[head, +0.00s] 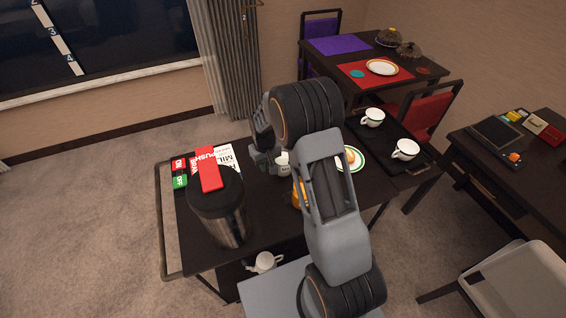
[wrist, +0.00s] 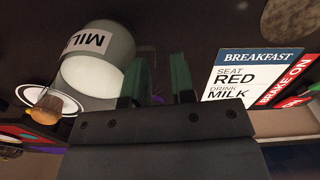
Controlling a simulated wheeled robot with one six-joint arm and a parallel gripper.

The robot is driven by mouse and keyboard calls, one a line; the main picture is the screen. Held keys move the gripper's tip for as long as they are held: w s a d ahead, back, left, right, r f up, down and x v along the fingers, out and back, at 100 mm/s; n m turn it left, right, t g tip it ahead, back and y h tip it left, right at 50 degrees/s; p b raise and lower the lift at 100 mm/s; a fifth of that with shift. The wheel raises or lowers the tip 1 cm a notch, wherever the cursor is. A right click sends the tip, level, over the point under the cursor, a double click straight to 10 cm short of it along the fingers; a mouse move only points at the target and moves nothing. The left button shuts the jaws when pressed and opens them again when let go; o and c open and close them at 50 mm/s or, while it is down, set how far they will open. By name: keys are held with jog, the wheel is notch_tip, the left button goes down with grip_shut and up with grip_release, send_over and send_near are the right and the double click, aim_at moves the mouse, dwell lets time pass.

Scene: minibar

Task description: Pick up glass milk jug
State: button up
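The glass milk jug (wrist: 95,70) is a rounded clear vessel with white milk and a "MILK" label, inverted in the wrist view. In the head view its pale body (head: 283,168) shows on the dark cart, partly hidden by my arm. My gripper (wrist: 157,75) shows two green fingers spread apart, with a gap between them. The jug's body lies left of that gap, and the left finger overlaps its edge. A faint outline, perhaps the jug's handle, shows in the gap; I cannot tell whether anything touches it.
A steel flask (head: 228,218) with a red push lid stands near the cart's left side. A breakfast card (wrist: 253,82) lies beside the jug. A green-rimmed plate (head: 360,161) and a black tray (head: 388,134) with white cups are on the right. A set table stands behind.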

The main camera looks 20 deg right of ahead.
jog(key=shift+f, duration=0.2)
grip_shut()
dwell(0.4)
